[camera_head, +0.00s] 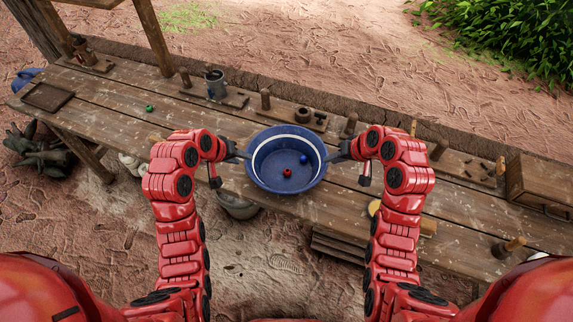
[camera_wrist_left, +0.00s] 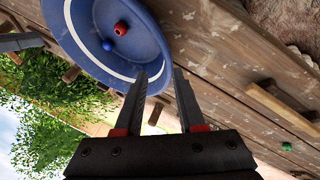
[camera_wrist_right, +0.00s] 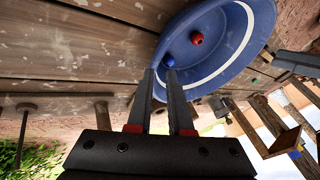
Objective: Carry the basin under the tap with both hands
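A round blue basin (camera_head: 262,183) with a white stripe inside stands at the front of a wooden bench (camera_head: 330,208). A red object (camera_head: 287,173) and a blue ball (camera_head: 304,160) lie in it. My left gripper (camera_head: 240,153) is at the basin's left rim, its fingers spread apart with the rim at their tips. My right gripper (camera_head: 335,156) is at the right rim. In the right wrist view its fingers (camera_wrist_right: 161,72) are close together at the basin's wall; whether they press on it is unclear. I see no clear tap.
A metal mug (camera_head: 215,84) and small wooden pegs stand along the bench's back. A green object (camera_head: 149,108) lies at left, a wooden box (camera_head: 540,188) at right. A grey bowl (camera_head: 238,207) is below the front edge. Bench surface is clear between basin and back row.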

